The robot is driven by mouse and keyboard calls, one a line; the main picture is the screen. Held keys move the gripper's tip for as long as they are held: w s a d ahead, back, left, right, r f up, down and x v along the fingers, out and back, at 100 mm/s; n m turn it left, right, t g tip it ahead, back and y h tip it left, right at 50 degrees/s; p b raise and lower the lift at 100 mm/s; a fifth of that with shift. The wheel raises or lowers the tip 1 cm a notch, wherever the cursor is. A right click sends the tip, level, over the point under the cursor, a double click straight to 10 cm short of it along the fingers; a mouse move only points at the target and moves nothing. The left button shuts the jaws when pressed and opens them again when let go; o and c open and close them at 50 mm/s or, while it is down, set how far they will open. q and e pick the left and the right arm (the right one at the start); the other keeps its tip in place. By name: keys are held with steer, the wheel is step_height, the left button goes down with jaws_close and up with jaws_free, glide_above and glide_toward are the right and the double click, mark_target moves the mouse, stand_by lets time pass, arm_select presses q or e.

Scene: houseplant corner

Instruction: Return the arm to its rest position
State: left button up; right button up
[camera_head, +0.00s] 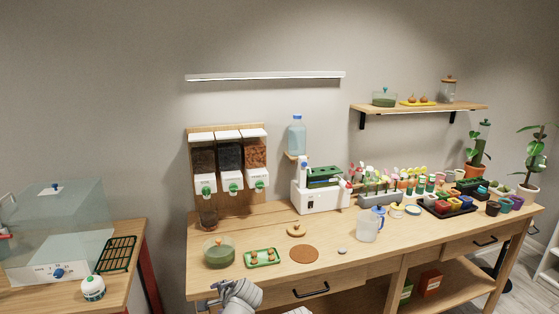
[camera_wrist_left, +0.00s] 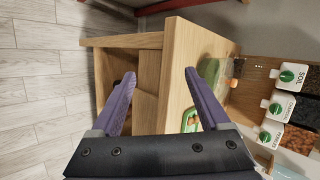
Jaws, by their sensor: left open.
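My left arm shows at the bottom edge of the head view, in front of the wooden workbench (camera_head: 345,262). Its left gripper (camera_head: 207,303) is beside the bench's front left corner. In the left wrist view the left gripper (camera_wrist_left: 160,78) has its two purple fingers spread apart, with nothing between them but the bench's side behind. The gripper is empty and touches nothing that I can see. My right gripper is not in view.
A green-tinted bowl (camera_head: 219,252), a green tray (camera_head: 262,257) and a brown round mat (camera_head: 304,254) lie near the bench's left front. A measuring jug (camera_head: 369,225) stands further right. A side table (camera_head: 110,297) is at left, with a gap between.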

arm_select(q)
steer(key=s+d+f+n+g+h, duration=0.1)
steer(key=s+d+n+g, duration=0.1)
steer(key=s+d, duration=0.2)
steer(key=s+d+f+n+g+h, duration=0.2)
steer(key=s+d+n+g, duration=0.1)
steer(key=s, duration=0.7)
steer(key=s+d+f+n+g+h+p, duration=0.1)
steer(key=s+d+f+n+g, duration=0.1)
steer(key=s+d, duration=0.2)
steer(key=s, duration=0.3)
steer(key=shift+d+n+h, duration=0.3)
steer(key=shift+d, duration=0.05)
